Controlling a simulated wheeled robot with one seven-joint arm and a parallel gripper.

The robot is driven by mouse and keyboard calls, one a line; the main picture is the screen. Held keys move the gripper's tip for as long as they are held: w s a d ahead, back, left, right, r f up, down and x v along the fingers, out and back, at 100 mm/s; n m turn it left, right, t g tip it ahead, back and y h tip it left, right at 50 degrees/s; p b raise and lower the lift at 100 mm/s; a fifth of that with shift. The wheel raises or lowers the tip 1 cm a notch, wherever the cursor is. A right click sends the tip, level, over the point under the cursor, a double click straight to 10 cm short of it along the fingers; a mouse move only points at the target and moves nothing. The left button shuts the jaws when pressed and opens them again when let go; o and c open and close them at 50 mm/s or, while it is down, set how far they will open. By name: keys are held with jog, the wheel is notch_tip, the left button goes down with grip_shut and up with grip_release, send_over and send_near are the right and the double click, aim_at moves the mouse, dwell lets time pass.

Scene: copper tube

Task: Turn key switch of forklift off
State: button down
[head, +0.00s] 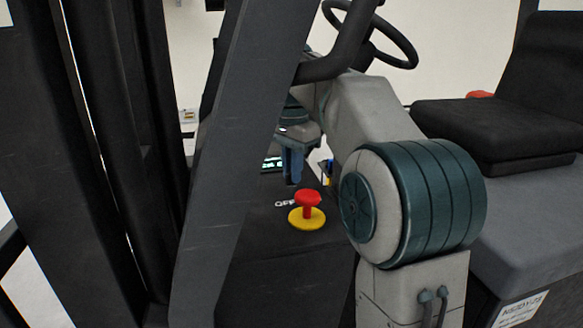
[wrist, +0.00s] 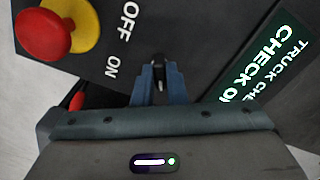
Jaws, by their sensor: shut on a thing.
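My gripper (wrist: 159,74) is shut on the small dark key (wrist: 158,62) of the key switch, on the forklift's dark panel in the wrist view. The fingers hide most of the key, so I cannot tell its exact angle. The white OFF label (wrist: 130,22) and ON label (wrist: 112,66) are on the panel left of the fingertips. In the head view my gripper (head: 291,181) points down at the panel, behind the red knob, and the key is hidden there.
A red emergency knob (head: 308,198) on a yellow base stands close to the gripper. A lit display (wrist: 272,67) is right of the fingers in the wrist view. A dark mast post (head: 222,150), the steering wheel (head: 392,40) and the seat (head: 495,130) surround my arm.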

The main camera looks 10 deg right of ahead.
jog(key=shift+r+n, duration=0.1)
jog(key=shift+n, duration=0.2)
jog(key=shift+n+p, duration=1)
jog(key=n+p, duration=0.2)
jog(key=n, duration=0.1)
jog(key=shift+n, duration=0.3)
jog(key=n+p, duration=0.2)
jog(key=n, duration=0.3)
jog(key=shift+n, duration=0.3)
jog(key=c, duration=1.5)
grip_release()
jog(key=shift+o, duration=0.2)
